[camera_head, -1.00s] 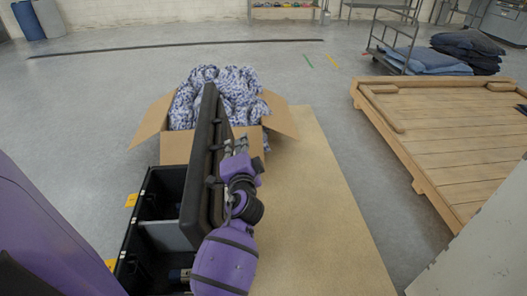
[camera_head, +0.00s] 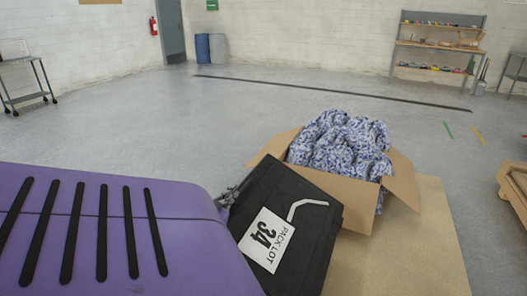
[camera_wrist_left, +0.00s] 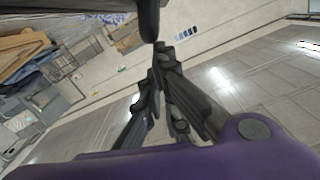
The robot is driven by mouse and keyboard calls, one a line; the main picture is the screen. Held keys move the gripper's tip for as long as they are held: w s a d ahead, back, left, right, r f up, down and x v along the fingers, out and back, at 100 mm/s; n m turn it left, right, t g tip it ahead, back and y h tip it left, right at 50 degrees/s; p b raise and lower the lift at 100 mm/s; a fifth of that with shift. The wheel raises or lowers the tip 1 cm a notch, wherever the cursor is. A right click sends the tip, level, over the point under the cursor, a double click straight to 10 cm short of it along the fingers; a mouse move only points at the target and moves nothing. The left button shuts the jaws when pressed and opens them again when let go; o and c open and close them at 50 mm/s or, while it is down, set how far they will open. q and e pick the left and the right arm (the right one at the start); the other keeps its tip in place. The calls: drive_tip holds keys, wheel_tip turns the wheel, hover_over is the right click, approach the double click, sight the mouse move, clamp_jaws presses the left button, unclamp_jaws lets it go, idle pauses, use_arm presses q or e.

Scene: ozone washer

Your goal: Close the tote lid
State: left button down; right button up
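The black tote lid (camera_head: 315,225) shows in the head view right of my purple arm, with a white "PACK LOT 34" label (camera_head: 270,240) on its face. Whether it lies fully down on the tote I cannot tell. The tote body is hidden. My left gripper (camera_head: 228,194) shows only in part at the lid's left edge, behind my arm. In the left wrist view the left gripper's fingers (camera_wrist_left: 160,62) come together at the tips, just below a dark rounded edge (camera_wrist_left: 149,22), with nothing seen between them. My right gripper is in neither view.
An open cardboard box (camera_head: 345,190) full of blue-and-white patterned material (camera_head: 340,145) stands just behind the lid on a tan mat (camera_head: 430,240). A wooden platform (camera_head: 515,190) is at the right edge.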

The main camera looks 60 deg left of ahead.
use_arm(q)
drive_tip(key=s+a+f+n+b, duration=0.1)
drive_tip(key=a+f+b, duration=0.1)
drive_tip(key=f, duration=0.2)
drive_tip(key=s+a+f+n+b, duration=0.1)
drive_tip(key=s+a+f+b, duration=0.1)
drive_tip(key=f+b, duration=0.1)
drive_tip(key=s+a+f+n+b, duration=0.1)
drive_tip(key=a+f+b, duration=0.1)
drive_tip(key=f, duration=0.3)
drive_tip(key=shift+s+b, duration=0.3)
drive_tip(key=shift+b, duration=0.45)
wheel_tip(320, 180, down, 7)
drive_tip(key=s+a+n+b, duration=0.1)
drive_tip(key=a+n+b, duration=0.1)
drive_tip(key=b, duration=0.4)
drive_tip(key=shift+s+h, duration=0.3)
drive_tip(key=shift+s, duration=0.1)
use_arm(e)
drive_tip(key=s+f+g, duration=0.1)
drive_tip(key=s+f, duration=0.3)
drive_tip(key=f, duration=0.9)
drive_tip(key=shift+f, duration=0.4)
